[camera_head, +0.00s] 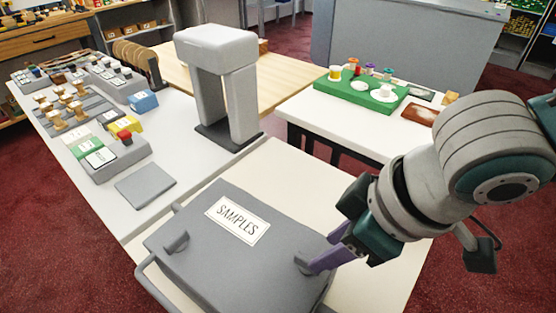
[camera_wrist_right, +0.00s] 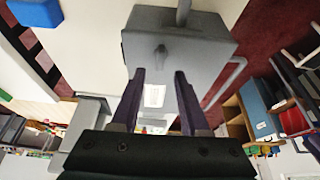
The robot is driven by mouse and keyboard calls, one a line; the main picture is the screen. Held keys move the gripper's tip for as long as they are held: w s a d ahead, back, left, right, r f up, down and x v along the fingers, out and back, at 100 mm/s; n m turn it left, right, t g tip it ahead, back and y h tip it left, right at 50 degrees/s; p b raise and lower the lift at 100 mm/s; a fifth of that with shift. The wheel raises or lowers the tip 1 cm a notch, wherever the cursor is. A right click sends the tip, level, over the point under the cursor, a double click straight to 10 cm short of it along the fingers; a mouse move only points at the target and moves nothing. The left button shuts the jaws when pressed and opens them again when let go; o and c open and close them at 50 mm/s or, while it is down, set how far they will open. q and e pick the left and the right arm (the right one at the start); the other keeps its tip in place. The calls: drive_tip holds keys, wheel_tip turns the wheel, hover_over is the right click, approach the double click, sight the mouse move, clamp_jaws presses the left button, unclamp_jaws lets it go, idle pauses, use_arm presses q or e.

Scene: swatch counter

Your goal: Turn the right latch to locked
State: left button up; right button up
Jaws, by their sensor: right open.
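A grey case (camera_head: 200,270) with a white SAMPLES label (camera_head: 237,219) lies on the pale counter. The left latch (camera_head: 176,241) is a raised grey tab near its left side. The right latch (camera_head: 302,263) is a similar tab near its right side, partly covered by my right gripper (camera_head: 314,264). In the right wrist view, a latch (camera_wrist_right: 160,53) on the case (camera_wrist_right: 205,50) shows just beyond and between the purple fingertips of my right gripper (camera_wrist_right: 158,73). The fingers are apart, with nothing clearly held. I cannot tell whether they touch the latch. My left gripper is out of view.
A bar handle (camera_head: 150,284) runs along the case's near-left side. A grey arch (camera_head: 240,95) stands behind the case. Button boxes (camera_head: 115,160) and a flat grey plate (camera_head: 145,187) lie at left. A green tray (camera_head: 355,95) with cups sits on the white table at the back right.

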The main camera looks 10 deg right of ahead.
sight(309, 260)
drive_tip(key=b+x, duration=0.1)
drive_tip(key=x, duration=0.5)
drive_tip(key=shift+r, duration=0.1)
drive_tip(key=shift+c, duration=0.3)
clamp_jaws()
